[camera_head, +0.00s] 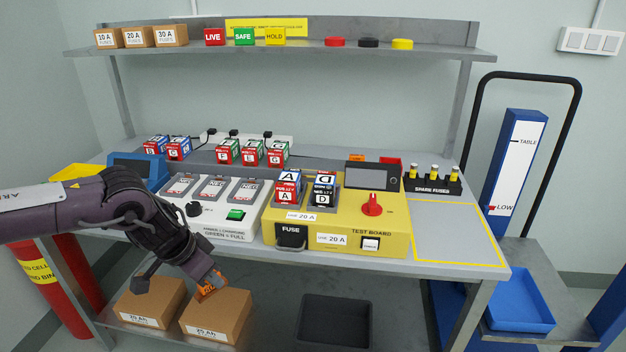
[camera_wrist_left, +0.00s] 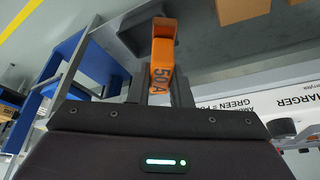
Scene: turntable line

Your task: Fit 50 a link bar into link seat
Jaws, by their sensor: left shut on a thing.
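The orange 50 A link bar (camera_wrist_left: 162,55) sits between the fingers of my left gripper (camera_wrist_left: 160,88) in the left wrist view, its "50A" mark showing. In the head view my left gripper (camera_head: 208,283) is shut on the link bar (camera_head: 211,288), in front of the bench's front edge and above the cardboard boxes on the lower shelf. The yellow test board (camera_head: 416,240) stands on the bench to the right, with a black FUSE part (camera_head: 291,236) on its front. I cannot tell which part is the link seat. My right gripper is not in view.
A white charger (camera_head: 233,232) stands left of the test board. Batteries (camera_head: 285,195) stand upright on the board. A spare fuses rack (camera_head: 433,187) is at its right, by a clear yellow-outlined area (camera_head: 455,232). Cardboard boxes (camera_head: 216,318) and a dark tray (camera_head: 335,322) lie below.

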